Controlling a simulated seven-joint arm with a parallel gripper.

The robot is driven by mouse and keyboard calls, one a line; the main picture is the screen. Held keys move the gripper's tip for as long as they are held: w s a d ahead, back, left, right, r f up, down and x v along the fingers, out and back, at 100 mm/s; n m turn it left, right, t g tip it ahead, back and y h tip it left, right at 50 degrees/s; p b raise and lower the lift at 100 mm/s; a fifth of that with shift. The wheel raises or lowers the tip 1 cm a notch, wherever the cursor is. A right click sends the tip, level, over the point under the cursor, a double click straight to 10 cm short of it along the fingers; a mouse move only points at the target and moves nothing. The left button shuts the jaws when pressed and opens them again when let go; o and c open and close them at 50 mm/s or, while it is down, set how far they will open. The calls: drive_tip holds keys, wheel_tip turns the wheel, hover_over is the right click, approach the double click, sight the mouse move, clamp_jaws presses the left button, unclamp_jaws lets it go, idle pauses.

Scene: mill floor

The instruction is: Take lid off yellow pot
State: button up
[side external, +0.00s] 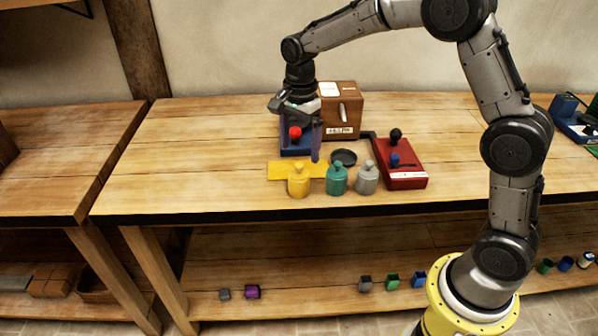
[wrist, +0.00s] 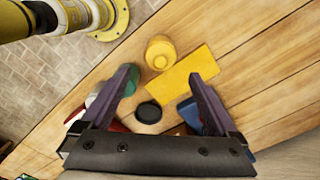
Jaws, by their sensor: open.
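The yellow pot (side external: 299,185) stands upright near the table's front edge, with its lid (side external: 299,168) and small knob on top. In the wrist view the yellow pot (wrist: 160,56) shows from above, beyond my fingertips. My gripper (side external: 300,152) is open and empty, pointing down above and behind the pot, apart from it. Its two purple fingers also show in the wrist view (wrist: 163,74), with a wide gap between them. A flat yellow mat (side external: 279,170) lies behind the pot.
A green pot (side external: 337,181) and a grey pot (side external: 366,179) stand right of the yellow one. A dark round disc (side external: 344,157) lies behind them. A red box (side external: 404,175) with knobs stands further right; a wooden box (side external: 341,121) stands behind. Table left of the mat is clear.

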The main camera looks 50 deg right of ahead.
sight(299, 165)
drive_tip(key=shift+a+f, duration=0.15)
drive_tip(key=shift+f, duration=2.7)
drive_tip(key=c, duration=1.4)
drive_tip(key=shift+r, duration=0.2)
drive_tip(key=shift+c, duration=0.2)
